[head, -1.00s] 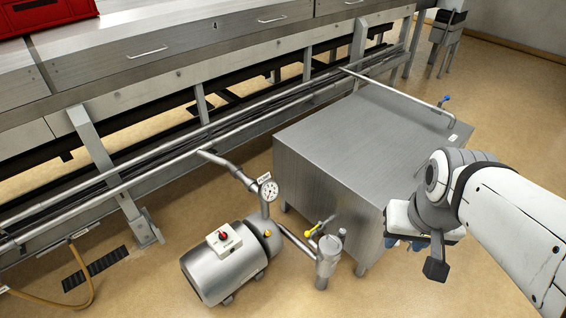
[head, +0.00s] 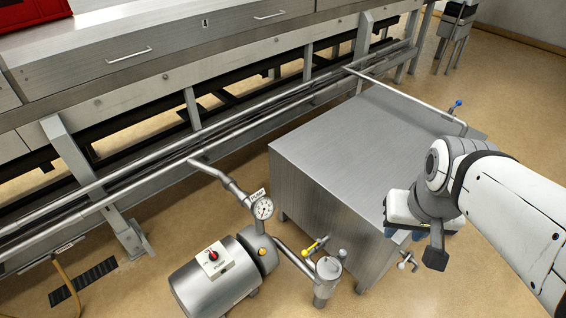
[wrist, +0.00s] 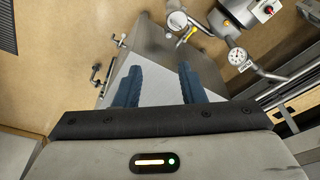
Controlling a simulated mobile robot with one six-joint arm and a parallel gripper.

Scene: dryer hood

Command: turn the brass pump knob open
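The small brass knob (head: 262,251) sits on the rounded end of the steel pump (head: 215,283), at the lower left of centre in the head view. In the wrist view the brass knob (wrist: 228,23) is a small orange spot at the upper right. My gripper (wrist: 159,84) is open, its two blue fingers apart with nothing held between them. In the head view it is to the right of the pump, beside the steel cabinet, well apart from the knob. Its fingers are mostly hidden there by my wrist.
A pressure gauge (head: 263,208) stands above the knob. A yellow valve handle (head: 316,246) and a steel filter cup (head: 328,278) are to its right. The big steel cabinet (head: 370,150) stands between pump and arm. A red-knobbed switch box (head: 213,258) tops the pump.

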